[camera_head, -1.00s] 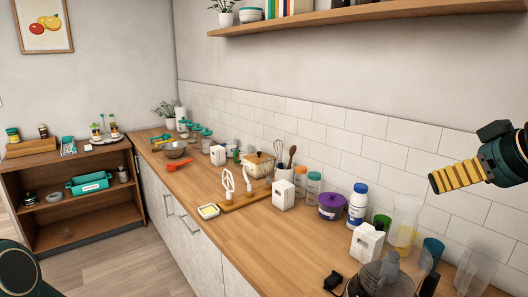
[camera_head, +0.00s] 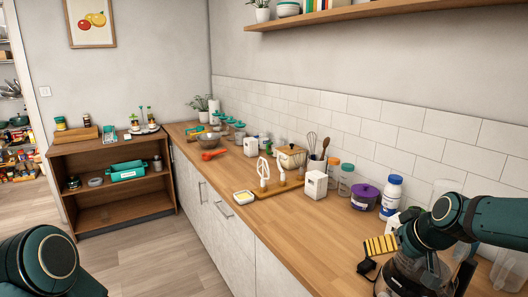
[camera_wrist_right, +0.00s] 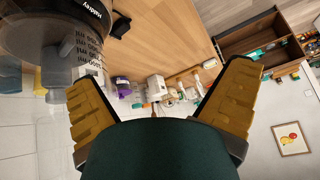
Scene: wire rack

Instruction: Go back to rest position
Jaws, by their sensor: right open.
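My right gripper (camera_head: 381,245) is at the lower right of the head view, above the counter near a glass jug. Its yellow ribbed fingers also show in the right wrist view (camera_wrist_right: 163,105), spread wide apart with nothing between them. My right arm hides part of the counter's right end. My left arm shows at the lower left of the head view, over the floor, but its gripper is out of frame.
The wooden counter (camera_head: 290,225) holds a purple pot (camera_head: 364,197), a white bottle (camera_head: 391,196), a white block (camera_head: 314,184) and a butter dish (camera_head: 244,197). A glass jug (camera_head: 405,275) stands close to my right gripper. Open floor lies left of the counter.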

